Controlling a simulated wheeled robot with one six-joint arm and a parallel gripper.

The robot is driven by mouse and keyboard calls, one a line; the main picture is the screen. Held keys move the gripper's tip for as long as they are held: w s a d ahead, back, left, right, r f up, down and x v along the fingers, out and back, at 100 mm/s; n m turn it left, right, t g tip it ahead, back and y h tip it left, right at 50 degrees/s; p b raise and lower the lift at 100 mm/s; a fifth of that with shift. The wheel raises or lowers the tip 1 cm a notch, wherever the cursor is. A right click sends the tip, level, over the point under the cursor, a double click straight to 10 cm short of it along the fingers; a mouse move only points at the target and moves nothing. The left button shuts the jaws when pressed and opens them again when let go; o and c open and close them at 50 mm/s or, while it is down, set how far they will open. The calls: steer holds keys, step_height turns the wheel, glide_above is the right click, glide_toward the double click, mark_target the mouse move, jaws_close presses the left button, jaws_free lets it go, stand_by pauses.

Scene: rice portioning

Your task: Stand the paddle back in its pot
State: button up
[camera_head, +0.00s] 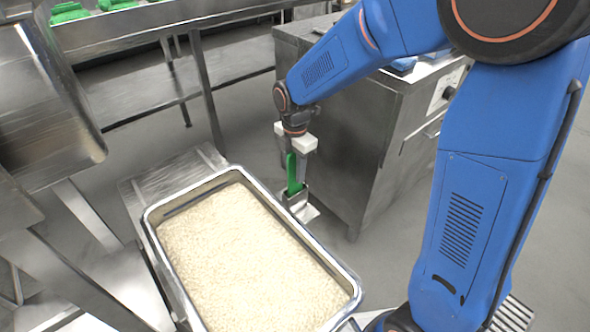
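The green paddle (293,176) is upright in the middle of the view, just beyond the right long side of the rice pan. Its lower end goes behind or into a small steel holder (296,200), which looks like the pot; I cannot tell how deep it sits. My gripper (294,165) points down from above, with its white body over the paddle and its grey fingers on either side of the green handle. The view is too small to show whether the fingers press on the handle.
A steel pan (352,292) full of white rice stands in front, close to the holder. A grey cabinet (345,130) stands just behind my gripper. Steel equipment (50,90) fills the left. A steel counter (150,15) with green items is at the back.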

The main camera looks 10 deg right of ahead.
step_height(320, 180, up, 16)
steer(key=shift+r, duration=0.2)
steer(key=shift+d+r, duration=0.1)
steer(key=shift+r, duration=0.4)
steer(key=s+d+r+m+t, duration=0.2)
steer(key=s+d+r+m, duration=0.1)
steer(key=s+d+m, duration=0.9)
steer(key=s+d+f+m+t, duration=0.1)
steer(key=s+d+f+m, duration=0.1)
steer(key=s+d+m, duration=0.3)
steer(key=s+d+f+m+t, duration=0.1)
steer(key=s+d+f+m, duration=0.2)
steer(key=s+d+m, duration=0.2)
steer(key=s+m, duration=0.2)
steer(key=s, duration=0.1)
steer(key=shift+s+f+m+t, duration=0.25)
steer(key=shift+m+t, duration=0.15)
